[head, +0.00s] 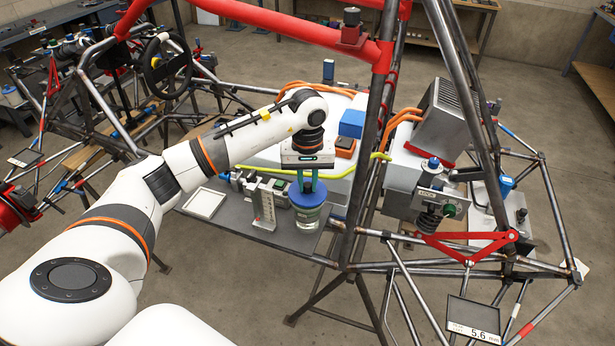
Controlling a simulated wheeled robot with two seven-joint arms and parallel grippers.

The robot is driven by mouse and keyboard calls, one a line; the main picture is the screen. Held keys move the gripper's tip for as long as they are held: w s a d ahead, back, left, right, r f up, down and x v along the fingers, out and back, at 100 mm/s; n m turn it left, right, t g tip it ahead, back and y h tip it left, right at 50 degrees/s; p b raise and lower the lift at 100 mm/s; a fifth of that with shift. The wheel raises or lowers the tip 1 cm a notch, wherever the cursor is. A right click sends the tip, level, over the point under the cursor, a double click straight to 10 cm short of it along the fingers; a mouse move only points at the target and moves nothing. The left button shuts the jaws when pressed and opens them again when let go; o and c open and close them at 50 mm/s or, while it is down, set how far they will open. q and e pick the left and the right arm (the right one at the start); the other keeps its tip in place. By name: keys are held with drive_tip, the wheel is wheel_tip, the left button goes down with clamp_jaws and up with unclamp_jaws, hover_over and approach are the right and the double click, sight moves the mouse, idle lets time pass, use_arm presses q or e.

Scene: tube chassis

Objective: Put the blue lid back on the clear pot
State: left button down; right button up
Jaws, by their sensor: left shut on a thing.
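My left gripper (307,182) points straight down with its teal fingers shut on the blue lid (306,197). My right gripper is not in view.
Grey blocks (263,205) stand just left of the pot on the grey panel (235,226), with a white tray (205,204) further left. A dark upright tube (362,190) is close on the right. A yellow hose (340,174) runs behind.

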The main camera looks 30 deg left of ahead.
sight(307, 184)
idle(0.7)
use_arm(q)
drive_tip(key=shift+b, duration=0.5)
idle(0.6)
drive_tip(key=shift+f+b, duration=0.55)
drive_tip(key=shift+f, duration=0.05)
drive_tip(key=c, duration=1.6)
unclamp_jaws()
drive_tip(key=shift+r, duration=0.1)
wheel_tip(307, 184, up, 11)
drive_tip(key=p, duration=0.6)
